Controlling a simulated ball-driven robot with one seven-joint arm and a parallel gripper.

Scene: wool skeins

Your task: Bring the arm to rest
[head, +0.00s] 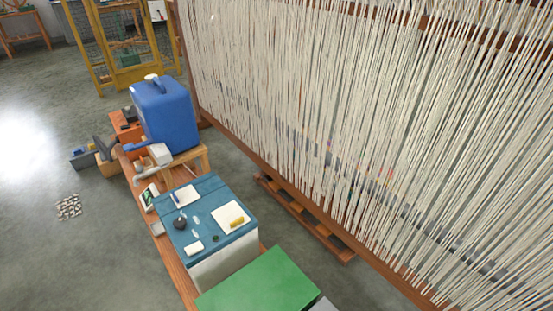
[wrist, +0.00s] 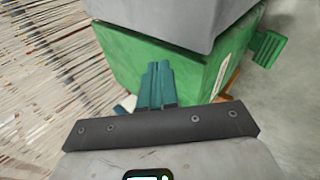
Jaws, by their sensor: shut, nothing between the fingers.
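My gripper (wrist: 157,72) shows in the wrist view, with its two teal fingers together and nothing between them. The fingers point toward a green box (wrist: 128,55) with a grey block (wrist: 165,18) on top of it. I cannot tell whether the fingertips touch the box. The arm and gripper do not show in the head view.
Hanging pale threads on a wooden loom (head: 300,90) fill the right of the head view. A low wooden bench (head: 185,282) carries a blue canister (head: 168,115), a teal-topped box (head: 205,220) and a green-topped box (head: 262,285). Open grey floor (head: 80,265) lies left.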

